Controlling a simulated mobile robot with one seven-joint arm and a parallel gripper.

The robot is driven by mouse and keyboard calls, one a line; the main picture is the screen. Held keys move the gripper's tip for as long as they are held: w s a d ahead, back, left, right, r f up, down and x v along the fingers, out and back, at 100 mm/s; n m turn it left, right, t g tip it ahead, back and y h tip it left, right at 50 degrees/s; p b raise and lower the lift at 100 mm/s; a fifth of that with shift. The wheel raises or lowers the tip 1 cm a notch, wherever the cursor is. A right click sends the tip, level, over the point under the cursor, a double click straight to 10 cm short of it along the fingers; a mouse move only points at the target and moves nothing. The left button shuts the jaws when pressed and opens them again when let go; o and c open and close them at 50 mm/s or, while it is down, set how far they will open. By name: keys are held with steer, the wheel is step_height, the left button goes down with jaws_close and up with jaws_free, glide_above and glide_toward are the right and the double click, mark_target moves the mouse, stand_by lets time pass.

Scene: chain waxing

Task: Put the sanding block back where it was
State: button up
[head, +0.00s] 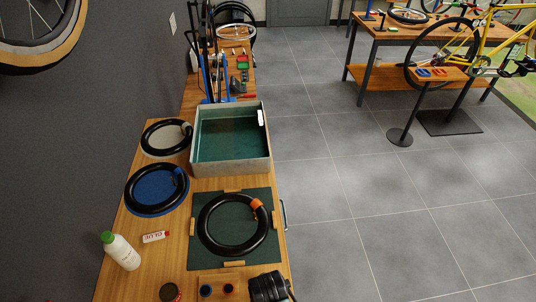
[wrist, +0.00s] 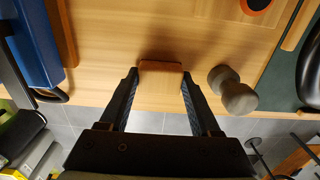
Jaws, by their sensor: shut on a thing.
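The sanding block, a small brown-orange block (wrist: 161,66), sits between my fingertips in the wrist view. My gripper (wrist: 160,78) is shut on it, one dark finger on each side. The block is over the wooden bench near its front edge; I cannot tell whether it touches the wood. In the head view a dark part of my arm or gripper (head: 268,287) shows at the bottom, by the bench's right edge. The block itself is hidden there.
A grey waisted object (wrist: 232,91) stands close right of the block. A green mat (head: 263,238) with a black inner tube (head: 206,232) lies beyond it. A blue thing (wrist: 36,42) is at left in the wrist view.

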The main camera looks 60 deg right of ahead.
steer(key=shift+f, duration=0.15)
steer(key=o, duration=1.2)
step_height(320, 180, up, 12)
steer(key=shift+r+b, duration=0.2)
steer(key=shift+b, duration=0.2)
